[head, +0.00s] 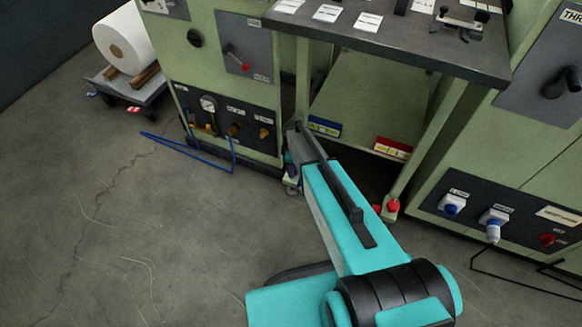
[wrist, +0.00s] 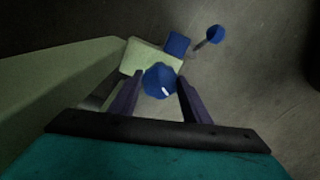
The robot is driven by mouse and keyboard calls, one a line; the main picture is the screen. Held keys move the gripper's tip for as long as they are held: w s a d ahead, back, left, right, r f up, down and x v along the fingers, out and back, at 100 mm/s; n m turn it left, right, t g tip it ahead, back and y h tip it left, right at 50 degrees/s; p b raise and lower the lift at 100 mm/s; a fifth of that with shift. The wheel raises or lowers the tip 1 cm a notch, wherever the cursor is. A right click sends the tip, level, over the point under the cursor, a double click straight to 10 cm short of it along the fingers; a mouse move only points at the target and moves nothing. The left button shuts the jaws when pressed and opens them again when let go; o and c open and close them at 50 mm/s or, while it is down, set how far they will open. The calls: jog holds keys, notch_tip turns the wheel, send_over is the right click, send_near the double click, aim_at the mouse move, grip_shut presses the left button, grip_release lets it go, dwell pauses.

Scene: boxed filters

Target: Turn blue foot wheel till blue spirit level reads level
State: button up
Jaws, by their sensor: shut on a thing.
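The blue foot wheel (wrist: 160,80) sits between the fingers of my gripper (wrist: 158,90) in the wrist view, with a white mark on its face. My gripper is shut on it. In the head view my gripper (head: 292,178) is at the foot of the table's left leg, and my arm hides the wheel there. The blue spirit level (head: 324,126) is on the lower shelf at left; its bubble is too small to read. The red spirit level (head: 393,148) is on the shelf at right. A red foot wheel (head: 393,205) is at the right leg.
In the wrist view a blue block (wrist: 178,44) and a blue knob on a rod (wrist: 215,35) are beyond the wheel. Green machines flank the table (head: 400,40). A blue hose (head: 190,153) lies on the floor at left. A paper roll (head: 124,40) rests on a cart.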

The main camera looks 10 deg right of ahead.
jog(key=shift+w+d+r, duration=0.1)
jog(key=shift+w, duration=0.15)
jog(key=o, duration=1)
jog(key=shift+s, duration=0.1)
notch_tip(320, 180, up, 14)
jog(key=shift+f+p, duration=0.15)
jog(key=shift+p, duration=0.7)
